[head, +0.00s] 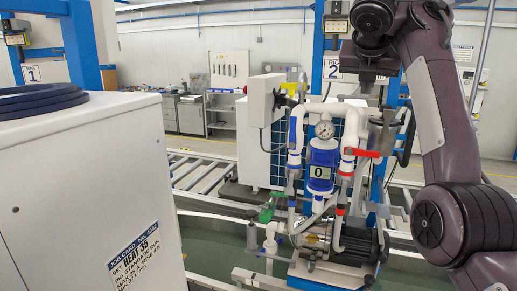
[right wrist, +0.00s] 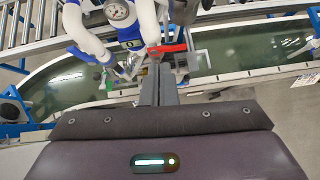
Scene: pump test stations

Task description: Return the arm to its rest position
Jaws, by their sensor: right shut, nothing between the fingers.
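My right arm (head: 432,105) comes in from the right in the head view, bends over high up and reaches down at the pump station. Its gripper (head: 384,128) is at the right side of the white piping, close to a red valve handle (head: 362,153). In the right wrist view the gripper (right wrist: 157,80) is shut and empty. Its fingertips are by the same red handle (right wrist: 168,48); I cannot tell whether they touch it. My left gripper is not in view.
The pump station has white pipes, a round gauge (head: 325,129), a blue unit marked 0 (head: 320,171) and a green handle (head: 266,214). It stands by a green basin (head: 208,238). A white cabinet (head: 85,190) fills the left. A blue frame marked 2 (head: 318,70) stands behind.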

